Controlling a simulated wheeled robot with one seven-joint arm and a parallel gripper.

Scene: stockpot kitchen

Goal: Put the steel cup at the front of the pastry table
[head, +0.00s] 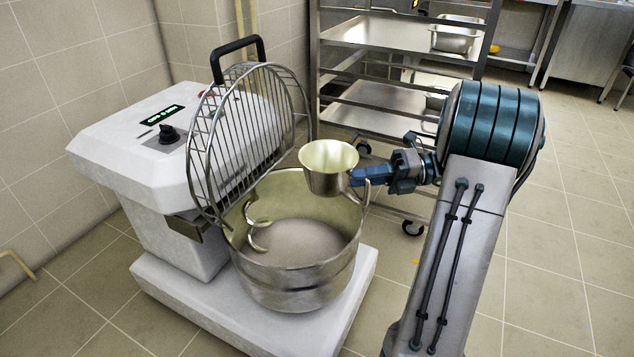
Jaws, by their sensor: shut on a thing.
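The steel cup (328,168) is upright with a wide open rim and shows a pale inside. My gripper (362,176) comes from the right and is shut on the cup's right side, where the fingers partly hide the cup. The cup is held in front of the far right rim of a large mixer bowl, as seen in the picture. I cannot tell its exact height over the bowl. No pastry table can be made out for sure in this view.
A spiral mixer (190,130) with a wire guard (205,150) and a steel bowl (300,280) stands at the left. A wheeled steel rack (375,35) with trays stands behind the gripper. Open tiled floor (560,250) lies to the right.

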